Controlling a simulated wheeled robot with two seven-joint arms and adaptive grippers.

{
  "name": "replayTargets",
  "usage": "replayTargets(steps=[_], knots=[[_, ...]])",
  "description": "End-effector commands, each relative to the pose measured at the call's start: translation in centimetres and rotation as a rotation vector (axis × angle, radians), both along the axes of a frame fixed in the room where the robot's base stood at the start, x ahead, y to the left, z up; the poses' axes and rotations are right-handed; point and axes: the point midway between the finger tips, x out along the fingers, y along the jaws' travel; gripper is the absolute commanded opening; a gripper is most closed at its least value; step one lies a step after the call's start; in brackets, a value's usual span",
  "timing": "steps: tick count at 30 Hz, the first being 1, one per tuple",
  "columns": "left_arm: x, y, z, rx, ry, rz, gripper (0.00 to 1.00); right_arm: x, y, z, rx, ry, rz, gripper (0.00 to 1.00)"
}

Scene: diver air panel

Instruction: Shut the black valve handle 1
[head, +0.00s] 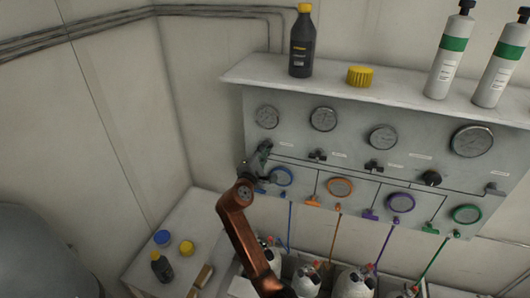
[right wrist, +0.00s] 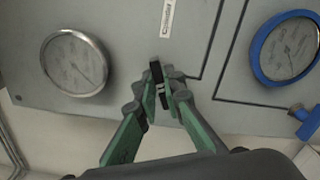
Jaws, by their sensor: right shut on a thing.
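The black valve handle 1 (right wrist: 156,72) is at the left end of the panel's row of black valves. In the right wrist view it shows as a dark bar between my fingertips. My right gripper (right wrist: 160,92), with green finger pads, is shut on it, one finger on each side. In the head view my right gripper (head: 263,156) is at the panel's left edge, just above the blue-ringed gauge (head: 281,176), and it mostly hides the handle. My left gripper is not in view.
The grey panel (head: 350,105) carries more black valves (head: 374,166) to the right and a row of gauges (head: 323,118) above. A shelf on top holds a dark bottle (head: 301,45), a yellow cap (head: 360,76) and white bottles (head: 449,55). Several cylinders stand below.

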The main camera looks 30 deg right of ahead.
Motion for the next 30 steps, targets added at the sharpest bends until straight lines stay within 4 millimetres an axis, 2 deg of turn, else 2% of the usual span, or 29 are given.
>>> replayTargets(steps=[6,15,30], knots=[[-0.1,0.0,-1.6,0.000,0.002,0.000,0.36,0.0,0.0,-0.5,0.122,-0.139,-0.001,0.00],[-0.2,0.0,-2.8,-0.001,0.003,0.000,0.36,0.0,0.0,-0.5,0.236,-0.272,0.000,0.00],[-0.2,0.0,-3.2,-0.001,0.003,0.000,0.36,-0.1,-0.1,-0.5,0.287,-0.329,-0.002,0.00]])
